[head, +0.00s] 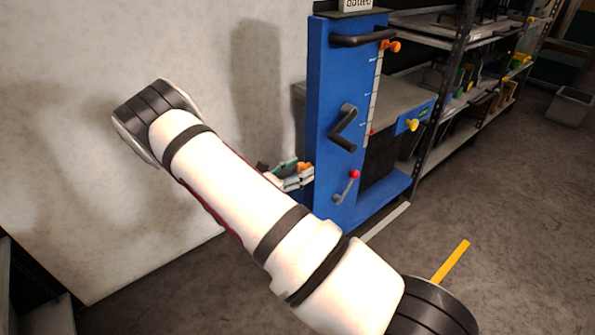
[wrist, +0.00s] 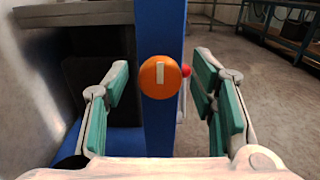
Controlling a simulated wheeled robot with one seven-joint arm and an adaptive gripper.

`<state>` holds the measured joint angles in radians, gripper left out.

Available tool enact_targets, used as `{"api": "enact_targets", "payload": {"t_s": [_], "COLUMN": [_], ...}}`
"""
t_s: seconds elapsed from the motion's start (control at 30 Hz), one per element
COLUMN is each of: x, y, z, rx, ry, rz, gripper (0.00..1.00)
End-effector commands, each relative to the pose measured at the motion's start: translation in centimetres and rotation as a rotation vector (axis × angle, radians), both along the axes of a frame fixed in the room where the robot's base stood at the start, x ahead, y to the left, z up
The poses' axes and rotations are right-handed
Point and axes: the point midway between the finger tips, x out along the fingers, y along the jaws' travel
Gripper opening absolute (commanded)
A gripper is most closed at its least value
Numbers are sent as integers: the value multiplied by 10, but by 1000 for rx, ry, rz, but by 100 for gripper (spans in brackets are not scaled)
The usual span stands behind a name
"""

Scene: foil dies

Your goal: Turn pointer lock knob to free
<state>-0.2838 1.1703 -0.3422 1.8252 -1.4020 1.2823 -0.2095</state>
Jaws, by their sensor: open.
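The pointer lock knob looks to be the round orange knob (wrist: 160,77) with a white, roughly upright bar on its face, on the narrow side of the blue frame (wrist: 158,125) in the wrist view. My gripper (wrist: 161,80) is open, with one green-padded finger on each side of the knob, both apart from it. In the head view my gripper (head: 290,178) is at the left side of the blue frame (head: 318,110), mostly behind my arm. A bit of orange (head: 304,167) shows by the fingers there. An orange pointer (head: 390,46) sits high on the white scale (head: 375,95).
The frame's front carries black handles (head: 343,130) and a red-tipped lever (head: 354,175); its red ball (wrist: 186,70) also shows behind the knob. Shelving (head: 470,110) stands to the right. A pale wall (head: 230,60) is at left.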

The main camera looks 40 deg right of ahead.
Motion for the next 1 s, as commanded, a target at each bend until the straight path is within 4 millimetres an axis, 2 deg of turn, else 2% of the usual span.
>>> {"api": "enact_targets", "payload": {"t_s": [0.1,0.13,0.3,0.33,0.67,1.0], "x": [0,0,0,0,0,1], "y": [0,0,0,0,1,1], "z": [0,0,0,0,1,2], "rx": [0,0,0,0,-2,-11], "ry": [0,0,0,0,36,254], "rz": [0,0,0,0,0,1], "gripper": [51,47,8,5,5,5]}}
